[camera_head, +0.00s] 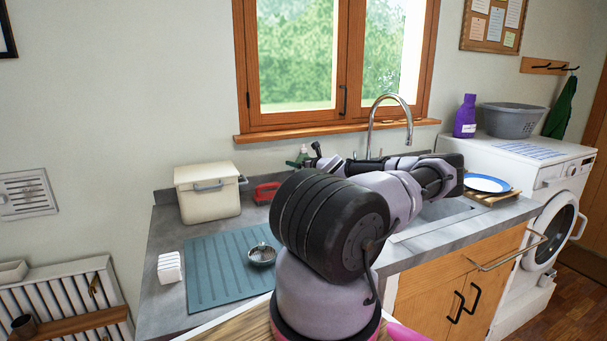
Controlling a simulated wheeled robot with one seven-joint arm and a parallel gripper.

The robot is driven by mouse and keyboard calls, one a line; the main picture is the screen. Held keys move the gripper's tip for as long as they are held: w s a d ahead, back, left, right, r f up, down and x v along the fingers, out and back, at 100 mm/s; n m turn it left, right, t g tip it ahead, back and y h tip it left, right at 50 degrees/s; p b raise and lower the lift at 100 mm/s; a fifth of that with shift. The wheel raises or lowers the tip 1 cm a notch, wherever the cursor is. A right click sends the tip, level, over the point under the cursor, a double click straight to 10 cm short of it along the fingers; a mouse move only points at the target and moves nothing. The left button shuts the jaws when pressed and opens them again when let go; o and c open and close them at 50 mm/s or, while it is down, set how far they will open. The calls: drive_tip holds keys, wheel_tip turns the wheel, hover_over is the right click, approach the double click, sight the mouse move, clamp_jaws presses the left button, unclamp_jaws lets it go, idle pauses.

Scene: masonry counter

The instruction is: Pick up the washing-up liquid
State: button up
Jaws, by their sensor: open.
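A small green bottle with a pale top (302,154), which looks like the washing-up liquid, stands at the back of the counter below the window. Its lower part is hidden behind my arm. My gripper (315,152) is just right of the bottle in the picture, at the end of my folded arm. It is open, and nothing shows between its fingers. The fingers are small and partly hidden, and I cannot tell whether they touch the bottle.
My arm hides much of the sink below the tap (389,100). A cream bin (208,193), red object (266,193), teal drying mat (215,270), strainer (262,256) and white block (169,267) occupy the left counter.

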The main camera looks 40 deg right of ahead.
drive_tip(key=c, duration=1.4)
drive_tip(key=shift+r, duration=0.1)
drive_tip(key=shift+c, duration=0.2)
